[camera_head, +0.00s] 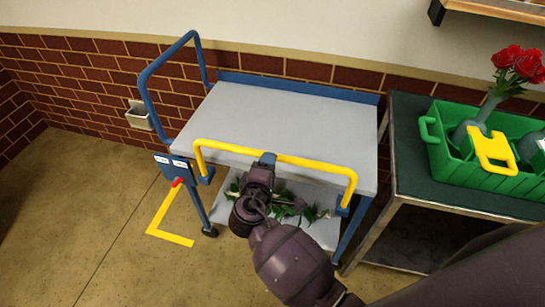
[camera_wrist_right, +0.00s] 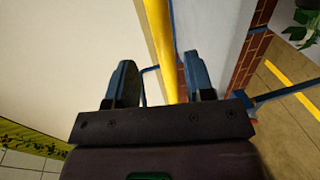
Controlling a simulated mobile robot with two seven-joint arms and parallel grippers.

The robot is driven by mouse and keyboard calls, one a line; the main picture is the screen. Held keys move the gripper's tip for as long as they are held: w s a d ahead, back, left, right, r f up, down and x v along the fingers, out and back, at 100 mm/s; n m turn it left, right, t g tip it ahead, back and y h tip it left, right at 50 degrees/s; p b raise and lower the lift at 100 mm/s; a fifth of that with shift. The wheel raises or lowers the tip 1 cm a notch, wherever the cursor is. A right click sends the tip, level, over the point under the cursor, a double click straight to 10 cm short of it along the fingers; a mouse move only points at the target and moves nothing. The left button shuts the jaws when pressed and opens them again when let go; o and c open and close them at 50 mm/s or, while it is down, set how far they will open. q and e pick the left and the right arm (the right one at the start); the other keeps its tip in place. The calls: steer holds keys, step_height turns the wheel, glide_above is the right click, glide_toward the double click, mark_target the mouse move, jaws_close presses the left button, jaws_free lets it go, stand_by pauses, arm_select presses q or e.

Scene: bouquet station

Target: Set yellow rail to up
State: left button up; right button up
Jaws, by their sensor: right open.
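The yellow rail (camera_head: 304,161) runs along the front side of a grey cart deck (camera_head: 270,115). Its ends bend down to blue brackets (camera_head: 343,209) at the cart's front corners. My right gripper (camera_head: 266,159) is at the middle of the rail and covers a short piece of it. In the right wrist view, the rail (camera_wrist_right: 162,45) passes between the two blue fingers of my open right gripper (camera_wrist_right: 160,82), closer to the right finger. My left gripper is not in view.
A blue label panel (camera_head: 170,165) with a red lever (camera_head: 178,182) is at the cart's left front corner. Green stems (camera_head: 287,200) lie on the lower shelf. A green crate (camera_head: 460,170) with vases and red roses (camera_head: 519,64) stands on the right table. Floor at left is clear.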

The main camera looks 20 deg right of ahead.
steer(key=v, duration=0.5)
steer(key=shift+s+a, duration=0.1)
steer(key=s+d+f+m+g+y, duration=0.1)
steer(key=s+d+f+m+y, duration=0.3)
steer(key=s+d, duration=0.4)
steer(key=s+d+f+m+y, duration=0.4)
steer(key=s+d+f+m, duration=0.2)
steer(key=s+f, duration=0.3)
steer(key=shift+s+d+g+y, duration=0.3)
steer(key=shift+s+d+g, duration=0.1)
steer(key=shift+s+d, duration=0.45)
steer(key=shift+f, duration=0.1)
